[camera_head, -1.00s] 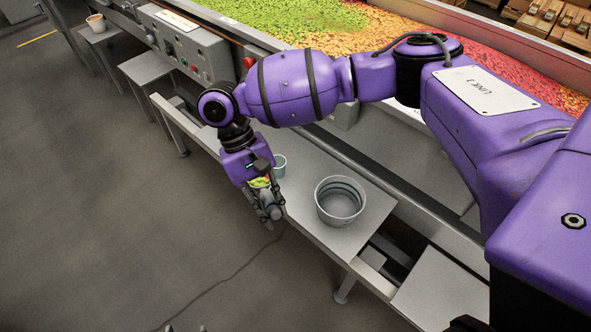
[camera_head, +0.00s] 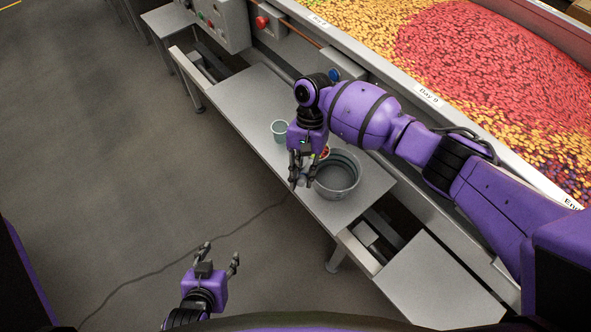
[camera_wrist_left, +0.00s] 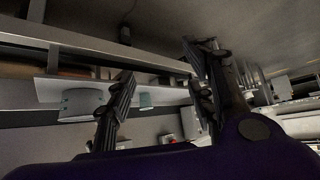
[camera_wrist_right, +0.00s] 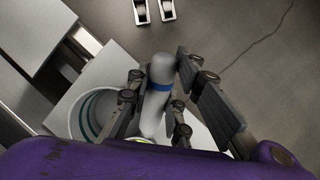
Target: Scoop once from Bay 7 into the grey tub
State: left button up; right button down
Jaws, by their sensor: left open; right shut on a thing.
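The grey tub (camera_head: 347,193) stands upright on the steel bench; it also shows in the left wrist view (camera_wrist_left: 80,103) and the right wrist view (camera_wrist_right: 76,118). My right gripper (camera_head: 298,170) is shut on a scoop and is at the tub's left side. The scoop's pale handle with a blue band (camera_wrist_right: 158,92) lies between the fingers. A bit of red and yellow (camera_head: 324,152) shows beside the gripper, by the tub's rim; the rest of the scoop's bowl is hidden. My left gripper (camera_head: 219,256) is open and empty over the floor. I cannot read a Bay 7 label.
A small teal cup (camera_head: 279,131) stands on the steel bench (camera_head: 240,100), left of the tub. Behind, a long trough of red and yellow candy (camera_head: 470,60) carries a Bay 9 label (camera_head: 430,95). A lower steel surface (camera_head: 435,280) lies at right.

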jog(key=shift+d+r+t+y, duration=0.3)
jog(key=shift+d+y, duration=0.15)
jog(key=shift+y, duration=0.05)
pick_arm(q)
jog(key=s+f+g+b, duration=0.1)
jog(key=s+f+b, duration=0.1)
jog(key=f+b, duration=0.6)
jog(key=s+f+b, duration=0.3)
jog(key=f+b, duration=0.6)
jog(key=b, duration=0.1)
jog(key=shift+s+a+f+g, duration=0.25)
jog(key=shift+s+g, duration=0.1)
jog(key=shift+g, duration=0.05)
pick_arm(e)
jog(key=s+d+f+n+t+y, duration=0.2)
jog(key=d+f+n+t+y, duration=0.2)
jog(key=y, duration=1.1)
jog(key=shift+s+d+f+n+y, duration=0.4)
jog(key=shift+d+f+n, duration=0.1)
jog(key=shift+d, duration=0.25)
pick_arm(q)
jog(key=shift+s, duration=0.25)
